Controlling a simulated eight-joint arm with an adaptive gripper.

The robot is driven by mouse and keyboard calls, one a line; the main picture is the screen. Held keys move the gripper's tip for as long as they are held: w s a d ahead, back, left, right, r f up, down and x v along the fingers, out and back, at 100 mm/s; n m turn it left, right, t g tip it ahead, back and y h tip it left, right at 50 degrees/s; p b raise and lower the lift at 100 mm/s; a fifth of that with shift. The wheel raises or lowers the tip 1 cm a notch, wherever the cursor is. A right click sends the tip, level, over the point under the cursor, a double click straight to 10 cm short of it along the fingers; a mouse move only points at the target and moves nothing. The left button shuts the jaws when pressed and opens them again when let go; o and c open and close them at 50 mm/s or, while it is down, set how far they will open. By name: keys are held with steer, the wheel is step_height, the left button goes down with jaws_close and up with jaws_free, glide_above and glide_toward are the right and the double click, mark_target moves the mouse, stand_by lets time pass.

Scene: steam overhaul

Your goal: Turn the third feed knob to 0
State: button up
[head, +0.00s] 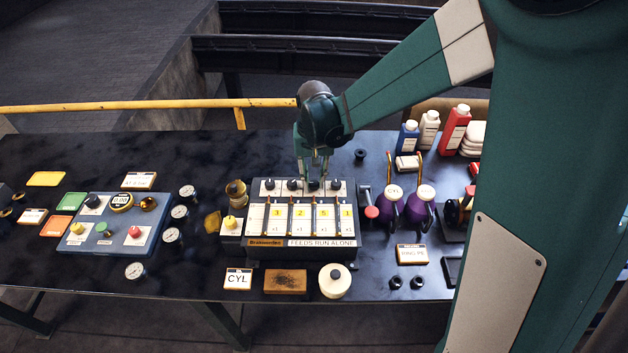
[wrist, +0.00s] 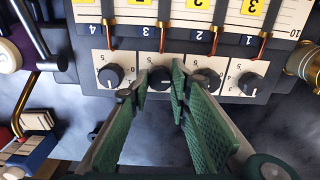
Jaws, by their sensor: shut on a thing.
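The feed box (head: 255,218) stands mid-table, with several sight columns and a row of small black knobs along its back edge. My gripper (head: 315,176) reaches down from above to the third feed knob (head: 314,185), counted from the left. In the wrist view the picture is turned around, and my gripper (wrist: 157,84) has its green-padded fingers on either side of the third feed knob (wrist: 160,78), under the label 3. The fingers are shut on it. They partly cover its dial plate, so its exact setting is hard to read.
The fourth knob (wrist: 110,76) and second knob (wrist: 206,80) sit close beside the fingers. Copper pipes (wrist: 162,38) rise by each knob. Purple oil pots (head: 389,206) stand right of the box, a brass fitting (head: 237,192) left. The control panel (head: 95,240) is farther left.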

mark_target(314, 182)
steer(key=o, duration=0.9)
steer(key=shift+r, duration=0.1)
steer(key=shift+r, duration=5.95)
